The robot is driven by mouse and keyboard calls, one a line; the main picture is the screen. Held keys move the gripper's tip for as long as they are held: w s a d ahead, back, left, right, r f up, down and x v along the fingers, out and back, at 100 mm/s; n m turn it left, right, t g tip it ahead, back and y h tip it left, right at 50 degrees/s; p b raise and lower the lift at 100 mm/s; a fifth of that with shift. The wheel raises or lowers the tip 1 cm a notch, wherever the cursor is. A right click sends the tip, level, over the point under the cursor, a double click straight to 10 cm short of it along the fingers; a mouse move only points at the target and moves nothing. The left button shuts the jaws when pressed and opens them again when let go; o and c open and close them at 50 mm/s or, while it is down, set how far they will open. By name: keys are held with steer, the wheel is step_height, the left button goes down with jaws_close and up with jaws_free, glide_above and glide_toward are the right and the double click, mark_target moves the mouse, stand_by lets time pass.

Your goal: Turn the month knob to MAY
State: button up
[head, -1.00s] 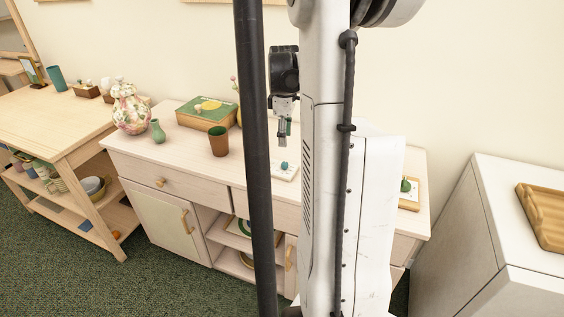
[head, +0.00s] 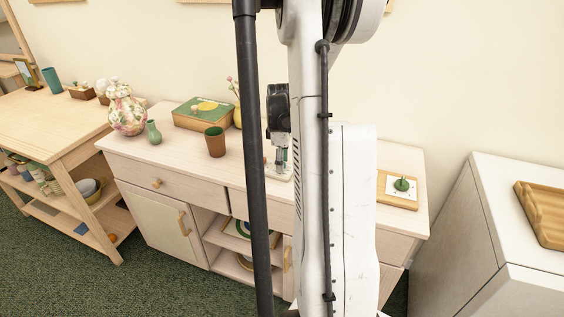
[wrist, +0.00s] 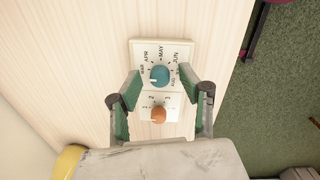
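The month knob (wrist: 160,76) is a round teal knob on a white panel (wrist: 137,50), shown in the wrist view. Labels around it include APR, MAY at the top and JUN; others are hard to read. A pale mark on the knob's left side appears to point left, away from MAY. My gripper (wrist: 161,79) is open, with its green-padded fingers on both sides of the knob and visible gaps between. In the head view my gripper (head: 281,160) is low over the cabinet top, partly hidden by my arm.
An orange knob (wrist: 158,114) with numbers sits close below, between my fingers. The cabinet top (head: 190,146) also holds a brown cup (head: 215,142), a green book-like box (head: 203,113) and a board with a green knob (head: 401,184).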

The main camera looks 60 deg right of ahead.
jaws_close()
steer(key=m+b, duration=0.1)
steer(key=m, duration=0.3)
steer(key=shift+m+b, duration=0.35)
steer(key=shift+m, duration=0.05)
steer(key=m+b, duration=0.1)
steer(key=m, duration=0.3)
steer(key=m+b, duration=0.1)
steer(key=m, duration=0.4)
steer(key=shift+w+g, duration=0.1)
steer(key=shift+g, duration=0.2)
steer(key=shift+m, duration=2)
